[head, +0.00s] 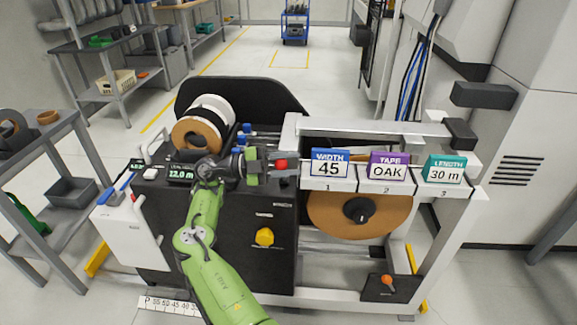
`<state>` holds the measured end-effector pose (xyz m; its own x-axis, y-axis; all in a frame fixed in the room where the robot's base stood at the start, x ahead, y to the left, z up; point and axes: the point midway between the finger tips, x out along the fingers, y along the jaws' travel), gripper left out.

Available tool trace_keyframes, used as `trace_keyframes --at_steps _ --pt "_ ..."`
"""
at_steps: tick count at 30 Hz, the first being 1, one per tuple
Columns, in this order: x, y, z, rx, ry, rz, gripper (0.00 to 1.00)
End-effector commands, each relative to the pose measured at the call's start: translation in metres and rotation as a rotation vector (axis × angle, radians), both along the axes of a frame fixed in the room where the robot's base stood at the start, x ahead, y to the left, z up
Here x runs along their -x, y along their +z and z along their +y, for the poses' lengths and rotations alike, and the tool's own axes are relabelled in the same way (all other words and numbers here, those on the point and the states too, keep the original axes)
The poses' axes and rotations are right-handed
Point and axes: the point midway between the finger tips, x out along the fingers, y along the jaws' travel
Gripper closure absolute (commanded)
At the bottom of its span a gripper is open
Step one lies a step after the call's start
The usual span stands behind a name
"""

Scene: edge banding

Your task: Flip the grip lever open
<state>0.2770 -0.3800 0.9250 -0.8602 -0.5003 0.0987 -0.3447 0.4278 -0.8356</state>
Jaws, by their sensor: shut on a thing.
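My green arm reaches up to the dark machine, and my gripper (282,162) points right at its top, just left of the number cards. It is shut on a small red knob (281,165), which shows between the grey fingers. The knob looks like the end of the grip lever; the lever's shaft and pivot are hidden behind the gripper, so its angle cannot be told.
Cards reading 45, OAK and 30 m stand on a white ledge (388,185) close right of my gripper. Tape rolls (202,128) sit behind my wrist. A display (181,173) reads 12.0 m. A yellow knob (264,237) and a large tape coil (330,214) are below.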

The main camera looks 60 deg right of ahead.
Motion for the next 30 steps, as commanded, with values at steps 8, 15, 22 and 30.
trace_keyframes --at_steps 8,15,22,30 --pt "0.001 -0.004 0.0 -0.004 -0.006 -0.006 1.0" --pt "0.001 -0.003 0.0 -0.003 -0.005 -0.004 0.41" --pt "-0.001 -0.002 0.001 -0.002 -0.002 -0.003 0.41" --pt "-0.038 -0.003 0.021 0.0 0.006 -0.002 0.41"
